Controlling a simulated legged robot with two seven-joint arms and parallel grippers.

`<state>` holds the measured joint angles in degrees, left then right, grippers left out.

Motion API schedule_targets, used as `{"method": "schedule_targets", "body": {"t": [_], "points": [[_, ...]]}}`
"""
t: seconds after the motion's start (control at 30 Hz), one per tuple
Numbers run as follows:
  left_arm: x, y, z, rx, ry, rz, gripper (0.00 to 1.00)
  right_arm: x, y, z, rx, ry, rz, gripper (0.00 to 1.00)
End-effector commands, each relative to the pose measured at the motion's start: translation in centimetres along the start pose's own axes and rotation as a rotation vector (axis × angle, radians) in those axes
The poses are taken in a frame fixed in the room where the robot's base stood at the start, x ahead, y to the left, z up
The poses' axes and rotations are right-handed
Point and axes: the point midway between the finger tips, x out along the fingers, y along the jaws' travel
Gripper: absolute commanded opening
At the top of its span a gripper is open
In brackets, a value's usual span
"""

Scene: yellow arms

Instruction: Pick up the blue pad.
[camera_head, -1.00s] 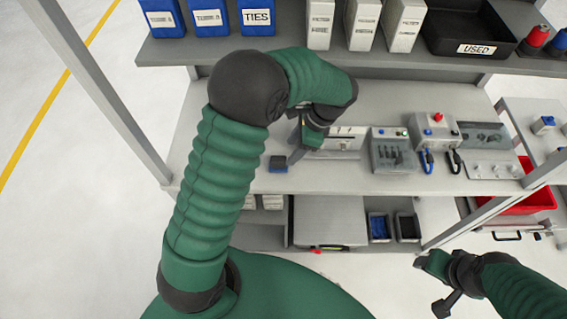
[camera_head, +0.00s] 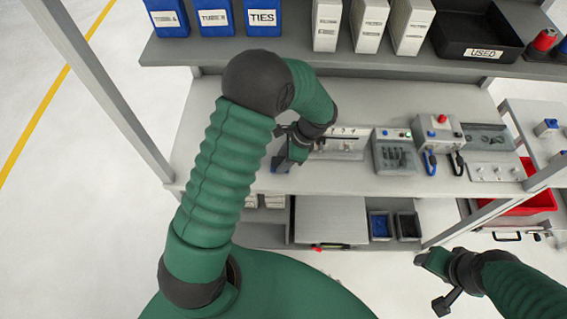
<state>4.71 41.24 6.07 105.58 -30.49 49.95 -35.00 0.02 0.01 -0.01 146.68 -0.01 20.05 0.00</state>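The blue pad (camera_head: 280,165) is a small dark blue block on the grey workbench top, towards its left side. Only part of it shows. My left gripper (camera_head: 290,158) reaches down right at the pad and overlaps it in the view. The gripper is small here and partly covered by its own wrist, so I cannot tell whether its fingers are open or touch the pad. My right gripper (camera_head: 432,283) is at the lower right, away from the bench top, with its fingers spread and nothing between them.
Grey devices (camera_head: 394,152) with cables stand right of the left gripper, along with a box with a red button (camera_head: 442,119). A shelf above carries blue bins (camera_head: 262,17), white boxes and a black tray (camera_head: 478,36). Small bins (camera_head: 380,226) sit below. The bench's front left is clear.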

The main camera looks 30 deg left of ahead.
Motion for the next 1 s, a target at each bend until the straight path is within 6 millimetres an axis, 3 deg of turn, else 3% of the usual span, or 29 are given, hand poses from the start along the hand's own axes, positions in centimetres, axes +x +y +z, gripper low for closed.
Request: {"method": "schedule_targets", "body": {"t": [0.03, 0.13, 0.47, 0.73, 0.87, 1.0], "points": [[0.1, 0.0, 0.0, -0.001, -0.001, 0.001, 0.13, 0.0, 0.0, 0.0, 0.0, 0.0, 0.0, 0.59], [0.1, 0.0, 0.0, -0.001, -0.002, 0.001, 0.0, 0.0, 0.0, 0.0, -0.001, 0.0, 0.0, 0.59], [-0.3, 0.0, 0.0, -0.001, -0.002, 0.001, 0.0, 0.1, 0.0, 0.0, 0.0, 0.0, 0.0, 0.59], [-3.2, 0.0, 1.1, -0.003, -0.001, -0.003, 0.0, 0.6, 0.0, 0.1, 0.0, 0.0, 0.0, 0.59], [-3.5, 2.5, 1.1, 0.003, -0.002, -0.001, 0.0, 1.1, 0.0, 0.3, -0.001, 0.0, 0.0, 0.59], [-3.9, 6.2, 0.9, 0.004, -0.002, -0.003, 0.0, 1.8, 0.0, 0.4, -0.001, 0.0, 0.0, 0.59]]}}
